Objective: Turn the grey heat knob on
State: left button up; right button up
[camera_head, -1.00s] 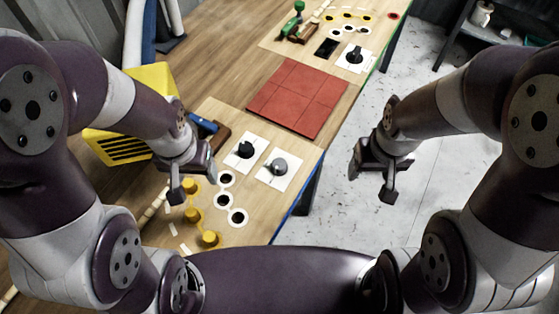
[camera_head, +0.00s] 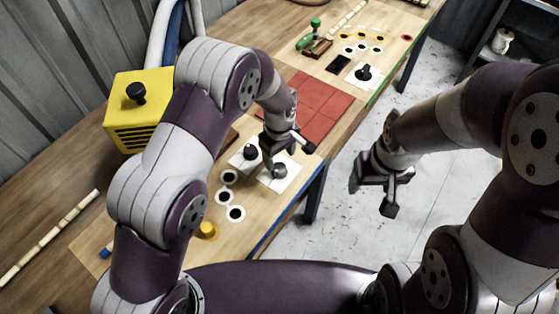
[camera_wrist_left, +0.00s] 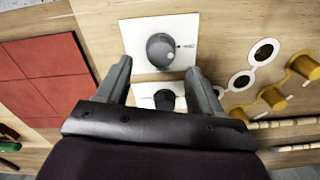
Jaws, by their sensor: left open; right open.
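The grey heat knob (camera_head: 280,170) sits on a white square plate near the front edge of the wooden bench. In the left wrist view the grey knob (camera_wrist_left: 160,50) lies just beyond my fingertips, with a small mark beside it. A black knob (camera_head: 250,153) on another white plate is next to it; in the wrist view this black knob (camera_wrist_left: 165,99) shows between my fingers. My left gripper (camera_head: 288,158) is open above the two plates, and no contact with the grey knob is visible. My right gripper (camera_head: 374,194) is open and empty over the floor, off the bench.
A red tiled pad (camera_head: 318,108) lies beyond the knobs. Round white-ringed holes (camera_head: 229,177) and a yellow peg (camera_head: 207,230) are nearer me. A yellow box (camera_head: 125,125) stands at left, with a rattan pole (camera_head: 50,238) in front. Another black knob (camera_head: 363,73) is farther back.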

aim_at(279, 167)
pick_arm(q)
jog(key=f, duration=0.4)
jog(key=shift+w+a+f+p, duration=0.1)
jog(key=shift+a+f+p, duration=0.05)
jog(key=shift+a+p, duration=0.15)
jog(key=shift+d+f, duration=0.1)
jog(key=shift+f, duration=0.25)
jog(key=c, duration=1.1)
jog(key=shift+o, duration=0.2)
